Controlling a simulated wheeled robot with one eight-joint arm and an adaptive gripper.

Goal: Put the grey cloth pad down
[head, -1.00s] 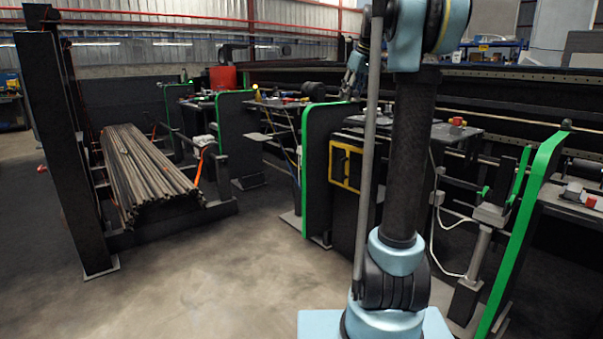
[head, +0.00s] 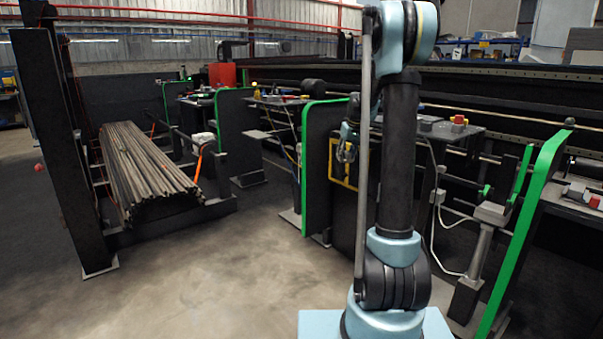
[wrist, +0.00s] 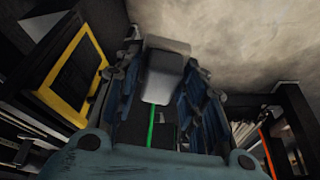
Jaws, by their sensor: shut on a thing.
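The grey cloth pad (wrist: 163,75) sits between the two blue fingers of my gripper (wrist: 160,88) in the wrist view. My gripper is shut on it, and concrete floor shows beyond it. In the head view my gripper (head: 346,150) hangs left of my arm's upright link, in front of the yellow-framed panel. The pad is too small to make out there.
The yellow frame (wrist: 68,75) is close on the left in the wrist view. A green-edged dark panel (head: 316,170) stands left of my gripper in the head view. A bundle of bars (head: 150,170) lies farther left. Open floor (head: 230,270) is in front.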

